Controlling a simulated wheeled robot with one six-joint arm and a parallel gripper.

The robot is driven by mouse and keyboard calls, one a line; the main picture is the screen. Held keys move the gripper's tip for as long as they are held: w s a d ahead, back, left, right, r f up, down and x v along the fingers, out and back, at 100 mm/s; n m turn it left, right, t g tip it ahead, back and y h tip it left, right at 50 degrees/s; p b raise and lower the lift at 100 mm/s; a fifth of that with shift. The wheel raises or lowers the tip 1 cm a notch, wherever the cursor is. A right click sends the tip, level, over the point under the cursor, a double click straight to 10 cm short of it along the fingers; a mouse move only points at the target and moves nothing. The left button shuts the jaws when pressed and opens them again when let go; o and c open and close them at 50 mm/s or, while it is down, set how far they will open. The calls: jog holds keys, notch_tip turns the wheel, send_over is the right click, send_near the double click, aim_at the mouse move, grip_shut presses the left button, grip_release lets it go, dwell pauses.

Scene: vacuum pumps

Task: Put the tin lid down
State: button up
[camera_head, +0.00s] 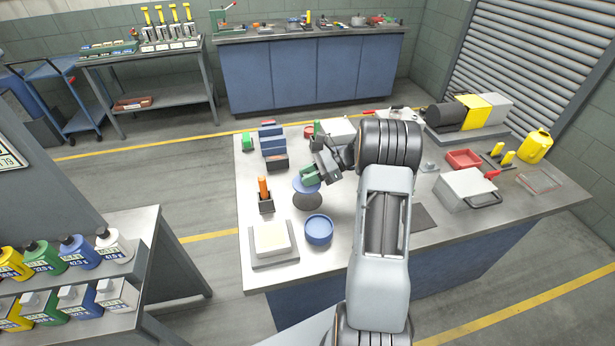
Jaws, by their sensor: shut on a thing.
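My gripper (309,176) is over the left half of the steel-topped workbench (335,262). It is shut on the round blue tin lid (303,188), which it holds above the bench top. The gripper's fingers partly cover the lid. A dark round patch shows on the bench just below the lid; I cannot tell if it is a shadow or a mat. A round blue tin (319,231) stands on the bench, in front of the lid and slightly to its right.
A scale-like box (272,240) and an orange-handled tool in a holder (265,195) stand to the left. Blue bins (272,140) stand behind. A red tray (464,159), a grey case (467,187) and a yellow can (536,146) are at the right.

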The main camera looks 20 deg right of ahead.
jog(key=shift+d+p, duration=0.15)
jog(key=shift+p, duration=0.15)
jog(key=b, duration=0.3)
send_over(308, 198)
jog(key=shift+s+f, duration=0.1)
jog(key=shift+f, duration=2.4)
jog(key=shift+f, duration=0.2)
jog(key=shift+f+b, duration=0.4)
jog(key=shift+f, duration=0.15)
jog(key=shift+f, duration=0.25)
jog(key=o, duration=1)
jog(key=shift+c, duration=0.2)
jog(key=c, duration=0.4)
